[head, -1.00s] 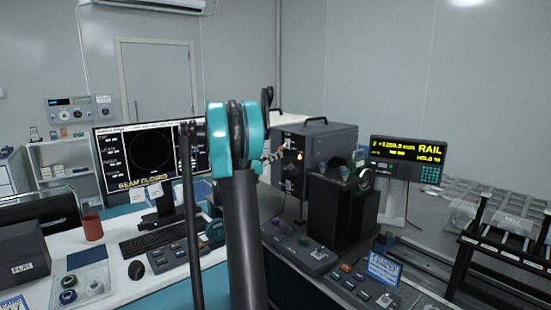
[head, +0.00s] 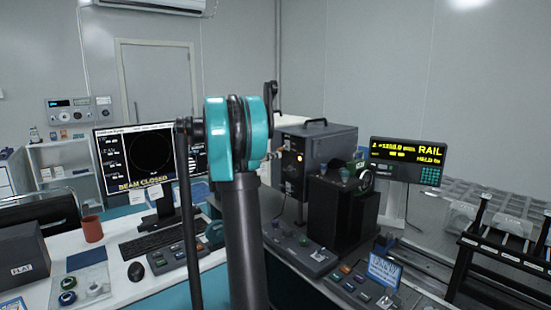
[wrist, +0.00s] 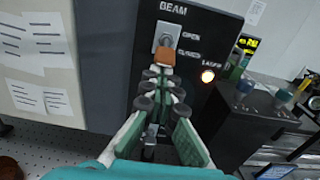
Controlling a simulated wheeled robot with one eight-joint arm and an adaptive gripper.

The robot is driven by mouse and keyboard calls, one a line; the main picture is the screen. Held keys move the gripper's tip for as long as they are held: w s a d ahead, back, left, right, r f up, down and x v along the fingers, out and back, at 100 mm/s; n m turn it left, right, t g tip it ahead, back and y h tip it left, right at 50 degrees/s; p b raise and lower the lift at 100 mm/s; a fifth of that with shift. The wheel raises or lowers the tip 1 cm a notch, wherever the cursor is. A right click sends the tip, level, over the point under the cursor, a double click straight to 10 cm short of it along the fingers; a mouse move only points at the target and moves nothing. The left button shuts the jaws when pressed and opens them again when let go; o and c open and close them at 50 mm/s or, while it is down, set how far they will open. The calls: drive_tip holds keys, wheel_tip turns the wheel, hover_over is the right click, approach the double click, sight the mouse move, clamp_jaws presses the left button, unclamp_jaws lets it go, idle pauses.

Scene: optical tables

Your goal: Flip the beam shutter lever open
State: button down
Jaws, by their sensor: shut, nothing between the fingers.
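The dark beam box (wrist: 215,28) carries the label BEAM, with OPEN above CLOSED. Its shutter lever has a metal mount (wrist: 170,36) and an orange tip (wrist: 166,57) that points down, level with CLOSED. My gripper (wrist: 160,83) is shut and empty, its fingertips just below the orange tip in the wrist view. I cannot tell whether they touch it. In the head view the box (head: 325,145) stands behind my arm, which hides the lever and most of my gripper. The monitor (head: 150,155) reads BEAM CLOSED.
A lit orange lamp (wrist: 207,76) marked LASER sits right of the lever. A black stand (head: 340,205) with optics is close to the box's right. Button panels (head: 300,245) lie in front. The rail display (head: 405,160) stands further right.

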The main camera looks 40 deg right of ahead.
sight(280, 148)
drive_tip(key=r+y, duration=0.1)
drive_tip(key=y, duration=0.1)
drive_tip(key=r+y, duration=0.1)
drive_tip(key=y, duration=0.2)
drive_tip(key=r+y, duration=0.2)
drive_tip(key=shift+s+a+r, duration=0.1)
drive_tip(key=shift+a, duration=0.35)
drive_tip(key=shift+r, duration=0.7)
drive_tip(key=shift+r, duration=0.1)
drive_tip(key=d+r+v, duration=0.1)
drive_tip(key=v, duration=0.8)
drive_tip(key=shift+w+r, duration=0.2)
drive_tip(key=shift+r, duration=0.3)
